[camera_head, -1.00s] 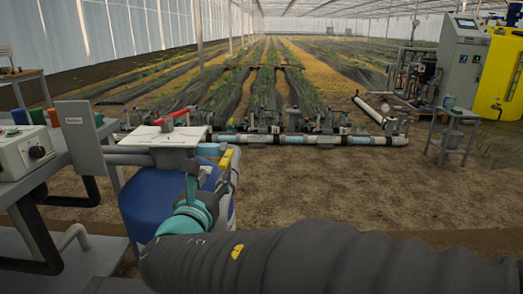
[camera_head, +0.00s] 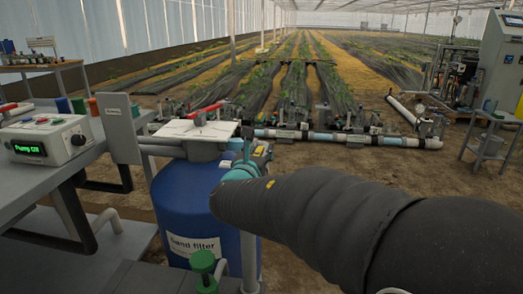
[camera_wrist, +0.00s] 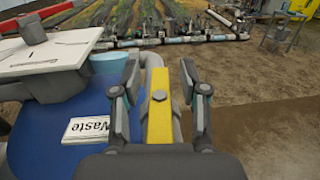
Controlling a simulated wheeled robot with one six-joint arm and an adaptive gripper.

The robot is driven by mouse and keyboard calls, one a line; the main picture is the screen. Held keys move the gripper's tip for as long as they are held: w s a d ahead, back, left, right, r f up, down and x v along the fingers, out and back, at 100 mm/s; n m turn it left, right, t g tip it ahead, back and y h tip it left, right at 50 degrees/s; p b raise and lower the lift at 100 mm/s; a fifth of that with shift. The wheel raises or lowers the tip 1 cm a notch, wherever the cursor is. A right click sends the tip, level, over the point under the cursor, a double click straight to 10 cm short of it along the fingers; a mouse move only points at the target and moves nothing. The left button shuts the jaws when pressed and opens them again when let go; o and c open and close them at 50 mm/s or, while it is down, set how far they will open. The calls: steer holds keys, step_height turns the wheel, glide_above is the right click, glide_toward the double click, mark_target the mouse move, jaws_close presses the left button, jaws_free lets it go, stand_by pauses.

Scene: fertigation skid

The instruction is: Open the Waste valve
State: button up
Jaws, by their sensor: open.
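The yellow valve handle (camera_wrist: 158,118) stands in the middle of the wrist view, on a grey pipe that bends behind it. A white label reading "Waste" (camera_wrist: 92,129) is on the blue tank just left of it. My gripper (camera_wrist: 160,75) is open, with one finger on each side of the handle. Narrow gaps show between the fingers and the handle. In the head view my gripper (camera_head: 252,157) is beside the right of the blue sand filter (camera_head: 185,205), and the handle is mostly hidden by my arm.
A white plate (camera_head: 195,130) with a red lever (camera_head: 204,111) tops the filter. A control box (camera_head: 45,141) with a lit green display sits on the grey bench at left. A green-knobbed valve (camera_head: 203,262) stands in front. Open soil lies to the right.

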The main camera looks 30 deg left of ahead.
jaws_close()
steer(key=shift+f+n+y+b, duration=0.25)
steer(key=shift+y+b, duration=0.25)
steer(key=shift+b, duration=0.7)
steer(key=shift+r+n+g+y+b, duration=0.15)
steer(key=shift+n+g+y+b, duration=0.2)
steer(key=shift+y+b, duration=0.1)
steer(key=shift+a, duration=0.1)
steer(key=shift+r, duration=0.1)
jaws_free()
steer(key=v, duration=1.2)
